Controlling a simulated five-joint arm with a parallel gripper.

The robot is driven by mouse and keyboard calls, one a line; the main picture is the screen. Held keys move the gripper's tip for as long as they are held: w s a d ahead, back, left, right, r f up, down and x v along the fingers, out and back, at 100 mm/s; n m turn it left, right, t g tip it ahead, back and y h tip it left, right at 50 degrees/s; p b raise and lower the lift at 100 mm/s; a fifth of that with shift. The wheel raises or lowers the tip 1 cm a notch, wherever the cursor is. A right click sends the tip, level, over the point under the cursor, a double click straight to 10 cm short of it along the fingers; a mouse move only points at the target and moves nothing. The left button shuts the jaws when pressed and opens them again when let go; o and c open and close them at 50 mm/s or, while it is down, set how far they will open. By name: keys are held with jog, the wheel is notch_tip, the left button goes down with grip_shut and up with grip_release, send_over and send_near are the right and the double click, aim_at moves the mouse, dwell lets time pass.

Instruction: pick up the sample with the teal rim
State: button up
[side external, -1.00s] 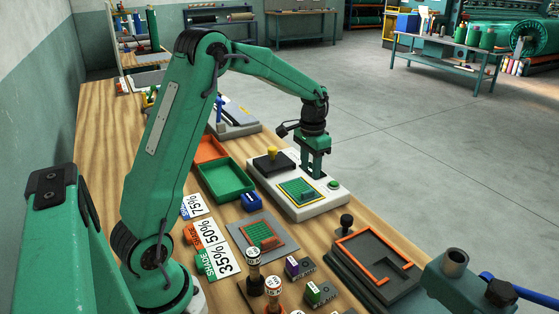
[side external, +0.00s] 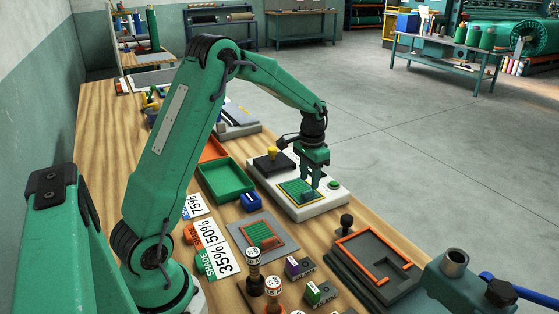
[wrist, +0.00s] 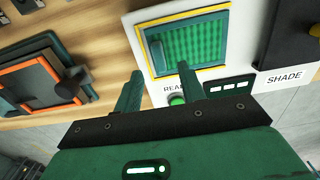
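The green mesh sample (side external: 293,190) lies flat inside a yellow frame on the white reader (side external: 328,201). In the wrist view the sample (wrist: 198,44) shows a dark teal rim, with a wider teal strip at its left end. My gripper (side external: 312,184) is just above the reader, at the sample's right edge. In the wrist view my gripper (wrist: 160,70) has its two fingers apart with nothing between them. The teal strip is just beyond the gap. I cannot tell whether a fingertip touches the reader.
A green button (side external: 335,184) sits on the reader beside the fingers. An orange-rimmed mesh sample (side external: 262,234) lies on a grey mat in front. A green tray (side external: 225,181) is at left. A dark fixture with an orange frame (side external: 378,254) is at right.

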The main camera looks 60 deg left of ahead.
aim_at(308, 191)
jog(key=shift+s+f, duration=0.1)
jog(key=shift+f, duration=2.25)
grip_shut()
